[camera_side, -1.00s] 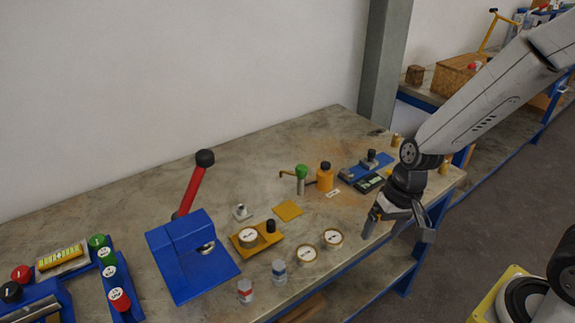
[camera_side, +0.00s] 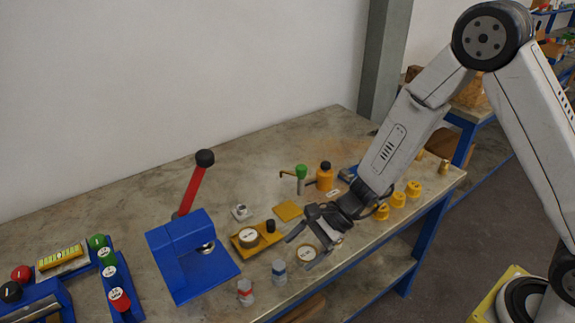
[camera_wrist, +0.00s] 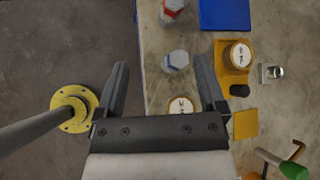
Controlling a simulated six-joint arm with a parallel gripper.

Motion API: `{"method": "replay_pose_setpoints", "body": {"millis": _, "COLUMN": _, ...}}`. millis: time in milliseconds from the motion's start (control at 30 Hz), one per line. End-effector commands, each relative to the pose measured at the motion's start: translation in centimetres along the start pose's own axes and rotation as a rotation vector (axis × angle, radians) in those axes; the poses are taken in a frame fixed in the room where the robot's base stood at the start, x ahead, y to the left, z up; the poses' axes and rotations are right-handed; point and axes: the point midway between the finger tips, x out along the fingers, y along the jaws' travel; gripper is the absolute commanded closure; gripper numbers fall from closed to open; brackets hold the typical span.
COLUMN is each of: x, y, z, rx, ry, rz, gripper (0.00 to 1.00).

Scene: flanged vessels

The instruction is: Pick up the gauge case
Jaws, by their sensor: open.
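A round gauge case (camera_side: 306,253) with a brass rim and pale dial lies face up near the table's front edge. In the wrist view, a gauge case (camera_wrist: 180,107) shows between the finger lines, close to the palm and partly cut off by it. My gripper (camera_side: 307,243) is open and empty, over this spot; its height above the case is hard to tell. Its spread fingers also show in the wrist view (camera_wrist: 160,64). Another round case (camera_side: 249,237) sits in a yellow holder (camera_side: 270,239). A second loose case seen earlier is hidden behind my gripper.
A blue press (camera_side: 190,258) with a red lever stands farther left. Yellow knobs (camera_side: 398,200) line the right front. An orange bottle (camera_side: 325,177) stands behind.

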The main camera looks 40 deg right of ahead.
Motion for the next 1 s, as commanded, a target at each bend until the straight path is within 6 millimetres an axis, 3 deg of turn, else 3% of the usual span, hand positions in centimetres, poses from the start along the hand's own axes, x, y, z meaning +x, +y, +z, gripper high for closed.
{"method": "replay_pose_setpoints", "body": {"millis": 267, "x": 3.2, "y": -3.3, "z": -1.3, "rx": 0.264, "ry": -0.087, "rz": -0.191, "gripper": 0.1}}
{"method": "replay_pose_setpoints", "body": {"millis": 500, "x": 5.2, "y": -6.1, "z": -3.7, "rx": 0.473, "ry": -0.144, "rz": -0.38, "gripper": 0.1}}
{"method": "replay_pose_setpoints", "body": {"millis": 800, "x": 6.4, "y": -8.3, "z": -7.4, "rx": 0.674, "ry": -0.182, "rz": -0.606, "gripper": 0.1}}
{"method": "replay_pose_setpoints", "body": {"millis": 1000, "x": 6.6, "y": -8.8, "z": -8.7, "rx": 0.73, "ry": -0.189, "rz": -0.681, "gripper": 0.1}}
